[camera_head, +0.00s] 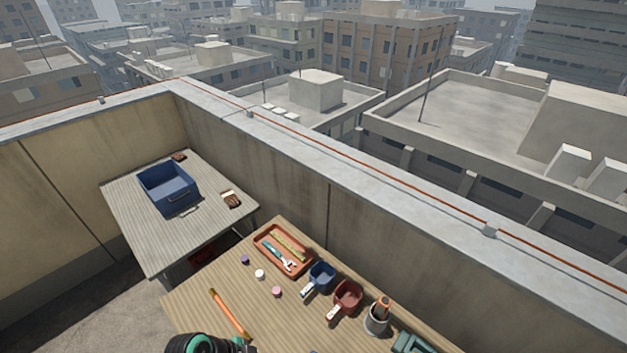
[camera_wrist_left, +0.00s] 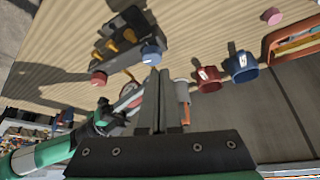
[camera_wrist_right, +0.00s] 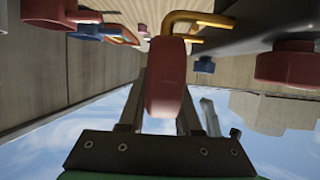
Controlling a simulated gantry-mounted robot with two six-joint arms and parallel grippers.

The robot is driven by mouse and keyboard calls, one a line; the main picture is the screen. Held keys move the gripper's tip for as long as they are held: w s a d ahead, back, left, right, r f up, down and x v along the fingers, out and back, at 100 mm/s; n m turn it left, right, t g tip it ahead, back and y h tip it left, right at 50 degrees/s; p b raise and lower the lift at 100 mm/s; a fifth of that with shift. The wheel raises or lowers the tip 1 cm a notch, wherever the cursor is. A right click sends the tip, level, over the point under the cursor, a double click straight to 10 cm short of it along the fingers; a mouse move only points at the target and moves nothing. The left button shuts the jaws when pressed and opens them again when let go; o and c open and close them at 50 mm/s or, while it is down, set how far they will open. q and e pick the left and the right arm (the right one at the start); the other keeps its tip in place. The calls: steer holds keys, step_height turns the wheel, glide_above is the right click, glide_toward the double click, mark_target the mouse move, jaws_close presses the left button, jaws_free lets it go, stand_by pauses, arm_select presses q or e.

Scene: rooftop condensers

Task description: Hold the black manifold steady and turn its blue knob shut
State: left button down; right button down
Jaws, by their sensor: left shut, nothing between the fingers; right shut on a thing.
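In the left wrist view the black manifold (camera_wrist_left: 130,32) lies on the wooden table with brass pipes along its side. Its blue knob (camera_wrist_left: 151,54) is at the near right end, and a red knob (camera_wrist_left: 98,78) is at the left. My left gripper (camera_wrist_left: 160,75) is shut and empty, its tips near the blue knob. My right gripper (camera_wrist_right: 168,95) is shut on an upright red rounded piece (camera_wrist_right: 168,70) in front of a bent brass pipe. I cannot tell how this piece joins the manifold.
On the table stand a blue mug (camera_head: 321,275), a red mug (camera_head: 347,297) and a grey cup (camera_head: 376,321) holding a tool. A side table (camera_head: 140,235) carries a blue bin (camera_head: 165,200).

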arm_select(q)
step_height(320, 180, down, 6)
steer(key=s+d, duration=0.1)
steer(key=s, duration=0.1)
steer(key=shift+s, duration=0.3)
stand_by(0.5)
steer(key=shift+w+d, duration=0.25)
stand_by(0.6)
steer(key=shift+w+a, duration=0.2)
steer(key=shift+w, duration=0.2)
steer(key=shift+w+a, duration=0.1)
steer(key=shift+w, duration=0.6)
stand_by(0.3)
steer(key=shift+a, duration=0.1)
